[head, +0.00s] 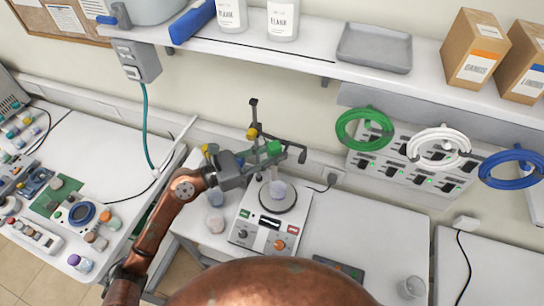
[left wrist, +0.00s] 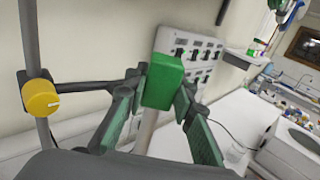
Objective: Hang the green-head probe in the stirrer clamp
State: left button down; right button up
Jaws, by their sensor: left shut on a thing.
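The green-head probe is a green block (head: 274,147) on a thin grey stem, above the stirrer (head: 265,230). In the left wrist view the green head (left wrist: 165,82) is upright, with its stem going down between my finger pads. My left gripper (head: 262,157) comes in from the left and is shut on the probe. The stirrer clamp, a dark arm with a yellow knob (left wrist: 40,98), reaches from the stand rod (head: 254,112) to right beside the probe. I cannot tell whether its jaw touches the stem. My right gripper is not in view.
A small beaker (head: 278,190) stands on the stirrer plate below the probe. Jars (head: 215,222) stand left of the stirrer. Coiled green (head: 364,129), white and blue hoses hang on the wall at right. A shelf (head: 300,60) runs above. Bench right of the stirrer is mostly clear.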

pick_arm(q)
jog(key=shift+w+d, duration=0.3)
jog(key=shift+w, duration=0.55)
jog(key=shift+w+d, duration=0.3)
jog(key=shift+w, duration=0.5)
jog(key=shift+w+d+f+b, duration=0.15)
jog(key=shift+w+f+b, duration=0.1)
jog(key=shift+w+b, duration=0.2)
jog(key=shift+w+d+f+b, duration=0.15)
jog(key=shift+w+f+b, duration=0.1)
jog(key=shift+w+b, duration=0.2)
jog(key=c, duration=1.5)
grip_release()
jog(key=shift+c, duration=0.2)
jog(key=v, duration=1.2)
